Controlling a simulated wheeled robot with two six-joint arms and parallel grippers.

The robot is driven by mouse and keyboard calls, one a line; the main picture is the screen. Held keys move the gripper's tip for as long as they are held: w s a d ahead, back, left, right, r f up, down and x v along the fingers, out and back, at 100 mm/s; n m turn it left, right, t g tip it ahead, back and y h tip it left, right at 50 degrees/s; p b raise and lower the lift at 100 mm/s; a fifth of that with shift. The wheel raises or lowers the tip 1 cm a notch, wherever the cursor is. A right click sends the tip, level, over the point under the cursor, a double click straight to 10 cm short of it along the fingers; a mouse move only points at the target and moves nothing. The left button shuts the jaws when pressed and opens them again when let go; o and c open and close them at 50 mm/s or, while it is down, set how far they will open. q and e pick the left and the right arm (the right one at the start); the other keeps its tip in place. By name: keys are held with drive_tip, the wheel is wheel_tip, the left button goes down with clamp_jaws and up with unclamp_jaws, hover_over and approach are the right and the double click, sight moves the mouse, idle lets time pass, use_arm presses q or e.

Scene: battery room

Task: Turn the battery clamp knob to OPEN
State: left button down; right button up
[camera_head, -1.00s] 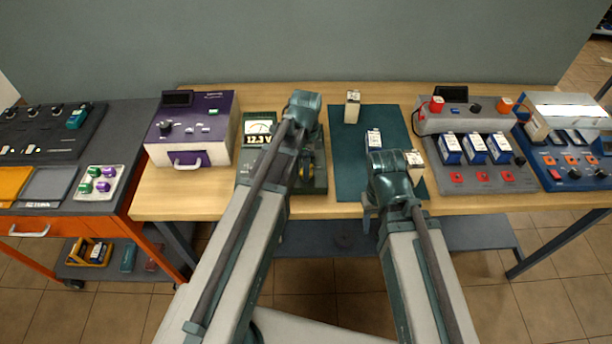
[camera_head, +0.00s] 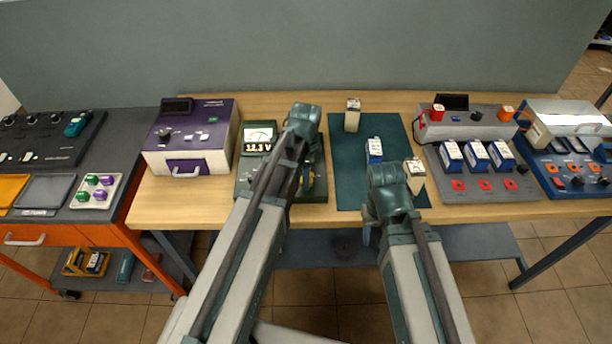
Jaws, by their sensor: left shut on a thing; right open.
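The dark green battery tester (camera_head: 255,188) stands on the wooden bench, with a dial and a numeric display (camera_head: 258,146). My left arm reaches over it, and its wrist and forearm cover much of its right half. My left gripper (camera_head: 305,172) points down there and is shut on what appears to be the clamp knob. The knob is mostly hidden, so I cannot read its position. A small yellowish part (camera_head: 308,183) shows beside the gripper. My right gripper (camera_head: 369,228) is open and empty near the bench's front edge, by the dark green mat (camera_head: 349,190).
Batteries stand on the mat: one at the back (camera_head: 352,115), one in the middle (camera_head: 374,150), one by my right wrist (camera_head: 415,176). A purple box (camera_head: 215,130) stands left of the tester. A grey charger (camera_head: 480,186) with several batteries stands to the right.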

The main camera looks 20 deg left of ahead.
use_arm(q)
drive_tip(key=shift+n, duration=0.3)
drive_tip(key=n, duration=0.3)
drive_tip(key=shift+n, duration=0.4)
drive_tip(key=n, duration=0.4)
drive_tip(key=shift+n, duration=0.3)
drive_tip(key=n, duration=0.4)
drive_tip(key=shift+n, duration=2.4)
drive_tip(key=shift+c, duration=1.7)
unclamp_jaws()
